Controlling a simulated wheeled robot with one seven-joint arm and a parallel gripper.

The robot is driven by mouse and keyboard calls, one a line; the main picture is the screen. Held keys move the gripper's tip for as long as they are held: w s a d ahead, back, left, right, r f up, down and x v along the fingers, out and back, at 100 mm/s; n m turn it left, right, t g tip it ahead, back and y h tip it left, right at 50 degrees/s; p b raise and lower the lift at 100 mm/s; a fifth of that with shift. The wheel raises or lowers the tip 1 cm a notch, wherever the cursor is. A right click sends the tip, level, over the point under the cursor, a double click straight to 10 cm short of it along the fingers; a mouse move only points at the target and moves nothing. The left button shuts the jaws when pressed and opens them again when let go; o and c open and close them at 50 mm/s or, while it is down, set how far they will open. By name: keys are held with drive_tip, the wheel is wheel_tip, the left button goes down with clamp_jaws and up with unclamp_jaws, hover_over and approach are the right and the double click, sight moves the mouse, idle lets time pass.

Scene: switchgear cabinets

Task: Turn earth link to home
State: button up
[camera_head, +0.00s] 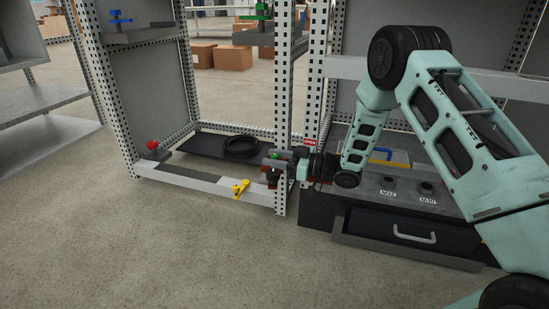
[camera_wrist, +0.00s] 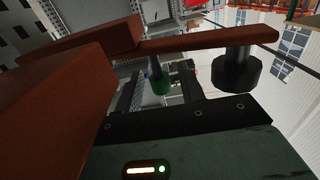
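A small green-marked part (camera_head: 274,155) sits low on the front perforated post, beside a red OPEN label (camera_head: 310,141). I cannot tell for certain which part is the earth link. My gripper (camera_head: 284,165) is at this post, close to the green part. In the wrist view, red-brown bars (camera_wrist: 60,105) fill the left and top. A black round knob (camera_wrist: 236,72) hangs under the long upper bar. A green cylinder (camera_wrist: 161,82) shows behind, above my gripper's palm. The fingertips are not clearly separable from these parts, so whether they grip anything is unclear.
A yellow handle (camera_head: 240,188) is on the lower front rail, and a red knob (camera_head: 152,146) is at its left. A black ring (camera_head: 241,147) lies on the cabinet floor. A drawer unit (camera_head: 400,229) stands at right. The floor in front is clear.

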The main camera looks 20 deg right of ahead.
drive_tip(key=p+v, duration=0.7)
drive_tip(key=v, duration=1)
drive_tip(key=shift+s+d+p, duration=0.15)
drive_tip(key=shift+p, duration=0.2)
